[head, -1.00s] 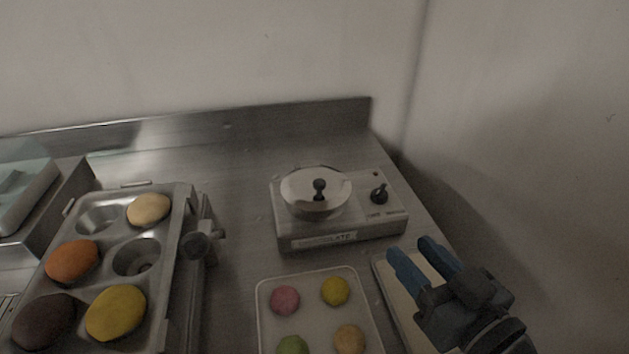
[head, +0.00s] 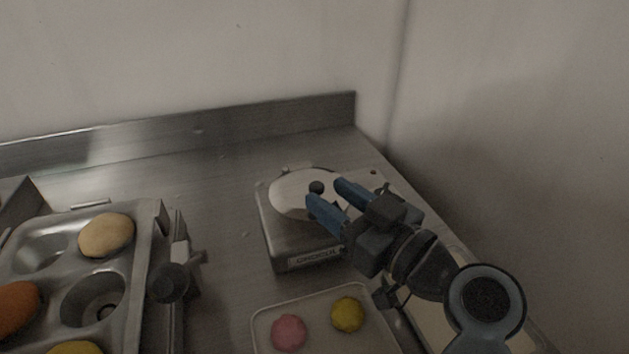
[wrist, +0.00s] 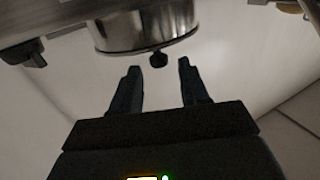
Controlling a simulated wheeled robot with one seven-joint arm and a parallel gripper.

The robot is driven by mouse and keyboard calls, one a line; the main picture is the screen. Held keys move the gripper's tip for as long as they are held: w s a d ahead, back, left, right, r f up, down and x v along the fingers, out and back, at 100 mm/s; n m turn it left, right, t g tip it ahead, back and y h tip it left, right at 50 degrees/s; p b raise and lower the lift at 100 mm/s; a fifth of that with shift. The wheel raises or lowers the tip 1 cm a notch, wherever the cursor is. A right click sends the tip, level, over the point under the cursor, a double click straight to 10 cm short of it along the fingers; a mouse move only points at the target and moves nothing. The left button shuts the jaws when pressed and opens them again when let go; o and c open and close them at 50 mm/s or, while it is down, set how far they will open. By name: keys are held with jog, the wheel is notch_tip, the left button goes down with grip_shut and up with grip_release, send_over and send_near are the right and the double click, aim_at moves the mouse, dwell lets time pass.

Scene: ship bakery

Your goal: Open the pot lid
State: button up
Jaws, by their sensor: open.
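The pot (wrist: 140,30) is a round metal pot set in a boxy metal warmer (head: 285,246) on the counter. Its shiny lid (head: 290,190) is on, with a black knob (head: 317,187) on top. In the wrist view the knob (wrist: 159,60) shows ahead of my fingertips and roughly between them. My gripper (head: 325,192) is open and empty, with blue fingers close to the knob. In the wrist view my open fingers (wrist: 158,68) appear dark. Whether a finger touches the lid I cannot tell. My gripper hides the right part of the warmer.
A tray (head: 262,325) with a pink and a yellow round piece lies in front of the warmer. A metal mould pan (head: 140,235) with coloured buns is at left. A wall stands behind and to the right.

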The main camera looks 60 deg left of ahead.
aim_at(321, 190)
jog(key=shift+s+a+p, duration=0.2)
jog(key=shift+a+p, duration=0.15)
jog(key=shift+a, duration=1.8)
grip_shut()
